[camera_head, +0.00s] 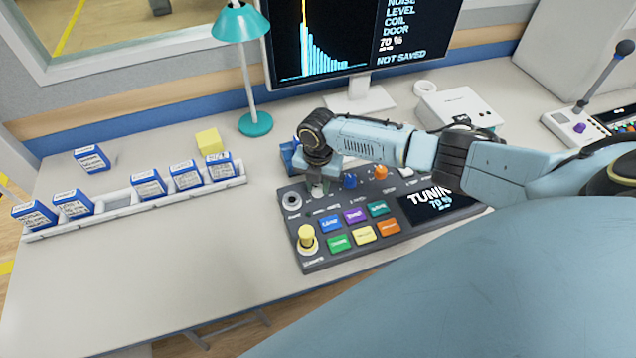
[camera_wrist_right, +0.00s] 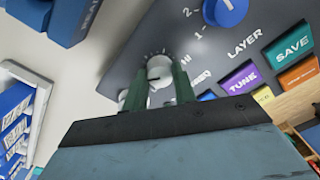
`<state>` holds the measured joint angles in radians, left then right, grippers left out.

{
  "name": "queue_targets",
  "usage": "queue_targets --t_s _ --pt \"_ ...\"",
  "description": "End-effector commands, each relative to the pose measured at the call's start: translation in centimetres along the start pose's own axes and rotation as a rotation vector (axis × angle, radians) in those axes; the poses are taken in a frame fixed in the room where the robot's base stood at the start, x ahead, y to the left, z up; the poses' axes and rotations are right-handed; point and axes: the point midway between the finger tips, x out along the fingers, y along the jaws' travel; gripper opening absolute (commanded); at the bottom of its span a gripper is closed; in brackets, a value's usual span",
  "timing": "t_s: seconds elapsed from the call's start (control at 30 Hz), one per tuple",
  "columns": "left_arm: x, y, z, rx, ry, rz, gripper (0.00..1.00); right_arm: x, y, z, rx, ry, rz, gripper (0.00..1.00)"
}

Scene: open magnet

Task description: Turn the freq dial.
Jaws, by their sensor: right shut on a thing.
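A dark control console (camera_head: 290,229) stands on the desk with coloured buttons, knobs and a small screen reading TUNING 70 %. The freq dial is a light round knob near its back left; it shows in the right wrist view (camera_wrist_right: 160,68) with tick marks around it. My right gripper (camera_head: 317,187) is over the dial, pointing down. In the right wrist view its two green fingers (camera_wrist_right: 159,85) are shut on the dial, one on each side. In the head view the gripper mostly hides the dial. My left gripper is not in view.
A blue layer knob (camera_head: 350,181) and an orange knob (camera_head: 380,172) sit right of the dial. A yellow knob (camera_head: 307,240) stands at the console's front left. A white rack (camera_head: 125,205) holds several blue boxes at left. A teal lamp (camera_head: 256,123) stands behind.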

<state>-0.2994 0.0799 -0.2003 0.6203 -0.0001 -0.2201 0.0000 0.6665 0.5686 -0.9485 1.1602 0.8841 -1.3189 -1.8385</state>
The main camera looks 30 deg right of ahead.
Motion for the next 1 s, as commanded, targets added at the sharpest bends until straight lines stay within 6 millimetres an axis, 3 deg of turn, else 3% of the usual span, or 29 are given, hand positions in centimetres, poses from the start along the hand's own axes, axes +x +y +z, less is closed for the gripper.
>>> queue_targets --t_s 0.17,0.2,0.37,0.73,1.0 --pt "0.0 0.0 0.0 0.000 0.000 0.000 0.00 -0.1 0.1 -0.1 0.000 0.002 0.002 0.04" --pt "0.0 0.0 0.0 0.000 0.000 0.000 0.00 -0.1 0.1 -0.1 0.000 0.002 0.002 0.30" --pt "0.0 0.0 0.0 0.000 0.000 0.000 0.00 -0.1 0.1 0.0 0.001 0.001 0.002 0.49" --pt "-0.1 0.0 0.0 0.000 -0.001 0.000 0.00 -0.7 0.1 0.0 0.001 0.000 0.002 0.49" --pt "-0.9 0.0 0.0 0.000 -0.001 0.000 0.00 -6.0 0.1 0.1 0.000 -0.003 0.004 0.49"
